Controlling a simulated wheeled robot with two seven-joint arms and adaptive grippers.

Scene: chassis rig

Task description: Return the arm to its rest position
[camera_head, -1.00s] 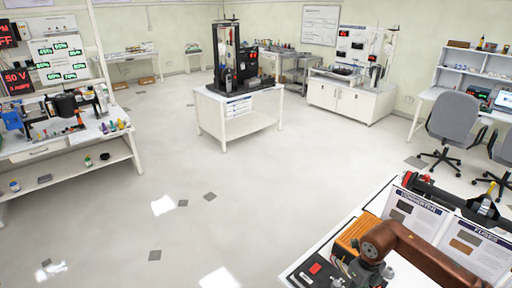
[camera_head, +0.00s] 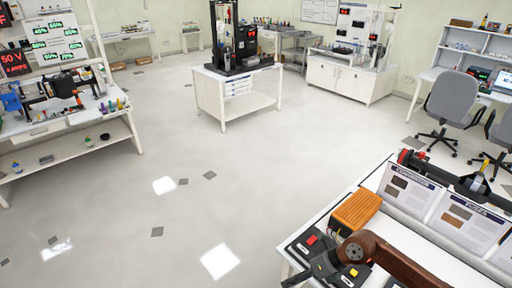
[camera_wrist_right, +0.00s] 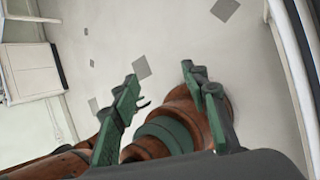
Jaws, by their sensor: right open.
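My right arm, brown, comes in at the bottom right of the head view. Its dark gripper (camera_head: 312,272) is over the near left corner of the white workbench (camera_head: 412,240), beside a dark panel with red and yellow buttons (camera_head: 313,241). In the right wrist view the gripper's two green fingers (camera_wrist_right: 158,82) stand apart with nothing held between them. A brown and green rounded part of my own arm shows behind them, with pale floor beyond. My left gripper is not in view.
An orange ribbed box (camera_head: 356,210) and upright printed boards (camera_head: 405,190) stand on the workbench close to my right arm. A white table with a black machine (camera_head: 236,80) stands further back. The floor (camera_head: 200,180) between is clear.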

